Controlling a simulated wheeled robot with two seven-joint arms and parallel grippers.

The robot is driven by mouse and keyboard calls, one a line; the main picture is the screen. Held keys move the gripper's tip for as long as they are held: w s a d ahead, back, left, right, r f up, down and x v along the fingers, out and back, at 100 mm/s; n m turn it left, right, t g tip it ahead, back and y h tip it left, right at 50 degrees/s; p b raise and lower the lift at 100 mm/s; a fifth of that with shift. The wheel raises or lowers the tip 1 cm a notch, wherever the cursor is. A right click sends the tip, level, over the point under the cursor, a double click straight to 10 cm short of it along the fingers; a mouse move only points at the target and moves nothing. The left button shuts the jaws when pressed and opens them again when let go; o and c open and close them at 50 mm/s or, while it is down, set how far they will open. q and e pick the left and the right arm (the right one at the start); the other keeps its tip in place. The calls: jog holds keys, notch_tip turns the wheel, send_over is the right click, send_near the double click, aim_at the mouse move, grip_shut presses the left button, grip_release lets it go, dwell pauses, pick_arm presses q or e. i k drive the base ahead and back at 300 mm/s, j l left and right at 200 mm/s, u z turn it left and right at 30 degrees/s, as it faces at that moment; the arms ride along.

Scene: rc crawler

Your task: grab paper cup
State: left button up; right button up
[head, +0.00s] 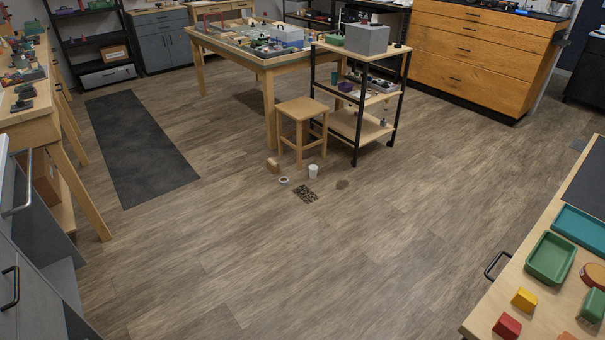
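A small white paper cup (313,171) stands upright on the wooden floor in the head view, a little right of the picture's middle. It is in front of a wooden stool (303,118). Neither of my grippers shows in this view, so I cannot see whether they hold anything.
Near the cup lie a small roll (284,182), a brown block (272,165), a dark patterned patch (306,194) and a brown patch (342,184). A shelf cart (358,128) stands behind. A dark mat (138,148) lies left. A bench (540,300) is front right. The floor between is clear.

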aim_at(313, 172)
jog(key=i, duration=1.45)
jog(key=i+z, duration=0.15)
jog(key=i, duration=0.35)
jog(key=i+z, duration=0.15)
jog(key=i, duration=0.35)
jog(key=i+z, duration=0.15)
jog(key=i, duration=0.3)
jog(key=i+j+z, duration=0.15)
jog(key=i, duration=0.35)
jog(key=i+j+z, duration=0.2)
jog(key=i, duration=0.3)
